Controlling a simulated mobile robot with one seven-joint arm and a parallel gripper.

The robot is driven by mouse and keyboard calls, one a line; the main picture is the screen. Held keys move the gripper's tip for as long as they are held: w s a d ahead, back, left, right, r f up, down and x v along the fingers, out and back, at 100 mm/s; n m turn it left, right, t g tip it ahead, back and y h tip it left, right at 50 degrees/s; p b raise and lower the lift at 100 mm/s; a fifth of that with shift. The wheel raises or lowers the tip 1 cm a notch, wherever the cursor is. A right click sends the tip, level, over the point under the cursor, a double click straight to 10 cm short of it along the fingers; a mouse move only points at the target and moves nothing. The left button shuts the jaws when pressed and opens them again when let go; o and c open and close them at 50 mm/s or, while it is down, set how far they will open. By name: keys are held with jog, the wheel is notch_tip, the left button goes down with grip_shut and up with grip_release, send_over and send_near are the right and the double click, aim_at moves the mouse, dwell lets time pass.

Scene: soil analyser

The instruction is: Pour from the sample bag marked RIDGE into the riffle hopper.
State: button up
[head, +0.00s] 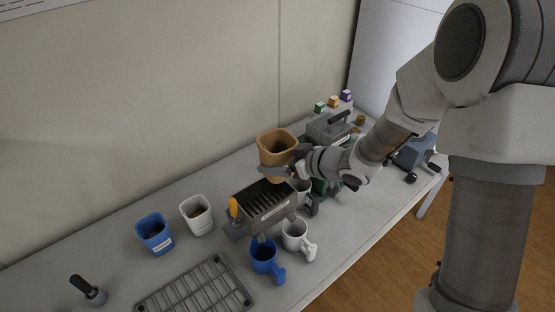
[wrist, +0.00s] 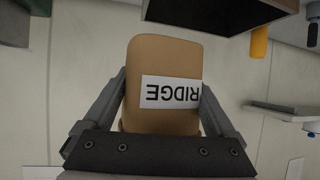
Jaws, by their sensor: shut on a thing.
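The tan sample bag (head: 277,146) is in my gripper, above the back right of the riffle hopper in the head view. In the wrist view the bag (wrist: 160,110) carries a white label reading RIDGE, seen upside down. My gripper (head: 283,172) is shut on the bag, with one finger on each side of it (wrist: 162,105). The bag looks about upright and its inside is not clearly visible. The riffle hopper (head: 264,203) is a dark slotted box on the bench, with an orange handle (head: 233,208) at its left. Its dark edge also shows at the top of the wrist view (wrist: 215,14).
A blue cup (head: 263,257) and a white cup (head: 295,236) stand in front of the hopper. A blue bag (head: 155,234) and a white bag (head: 196,215) stand to its left. A wire rack (head: 196,289) lies at the front. A grey box with a handle (head: 328,130) stands behind.

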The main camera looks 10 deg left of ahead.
jog(key=shift+w+a, duration=0.15)
jog(key=shift+a, duration=0.05)
jog(key=shift+f+b, duration=0.2)
jog(key=shift+b, duration=0.3)
jog(key=b, duration=0.1)
jog(key=f+b, duration=0.1)
jog(key=b, duration=0.1)
jog(key=shift+w+d+n+t, duration=0.15)
jog(key=shift+w+n+t, duration=0.05)
jog(key=shift+n+t, duration=0.2)
jog(key=shift+w+d+b, duration=0.15)
jog(key=shift+w+b, duration=0.05)
jog(key=shift+b, duration=0.85)
jog(key=shift+r+n, duration=0.1)
jog(key=shift+n, duration=0.2)
